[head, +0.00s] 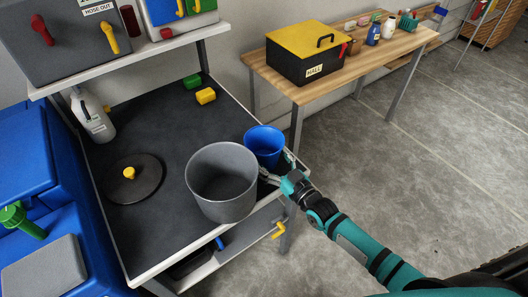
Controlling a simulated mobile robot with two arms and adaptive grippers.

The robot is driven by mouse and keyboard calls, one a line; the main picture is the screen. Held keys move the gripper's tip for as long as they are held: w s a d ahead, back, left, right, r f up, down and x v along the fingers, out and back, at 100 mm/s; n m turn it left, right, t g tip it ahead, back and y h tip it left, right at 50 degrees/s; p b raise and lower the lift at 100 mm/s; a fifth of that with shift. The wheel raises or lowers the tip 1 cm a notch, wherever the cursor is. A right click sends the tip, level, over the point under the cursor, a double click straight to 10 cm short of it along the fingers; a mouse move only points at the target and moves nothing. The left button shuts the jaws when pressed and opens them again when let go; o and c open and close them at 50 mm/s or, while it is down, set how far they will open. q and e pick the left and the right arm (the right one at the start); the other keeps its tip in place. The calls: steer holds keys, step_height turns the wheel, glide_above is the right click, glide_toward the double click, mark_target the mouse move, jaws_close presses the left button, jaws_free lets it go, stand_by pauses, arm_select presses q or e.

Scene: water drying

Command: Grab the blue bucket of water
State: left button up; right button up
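The blue bucket (264,142) stands upright near the right edge of the dark-topped workbench. Its inside is blue, and I cannot tell if there is water in it. My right gripper (277,167) is at the near right side of the bucket, low on its wall, with its fingers spread to either side. Whether the fingers press on the bucket is too small to tell. My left gripper is not in view.
A large grey pot (222,182) stands close to the bucket on its left. A round dark lid (145,188) with a yellow knob, a white jug (93,118) and small yellow and green blocks (206,96) are on the bench (150,130). A wooden table (352,75) stands behind.

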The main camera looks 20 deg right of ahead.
steer(key=c, duration=0.6)
steer(key=shift+r, duration=0.25)
steer(key=shift+c, duration=0.2)
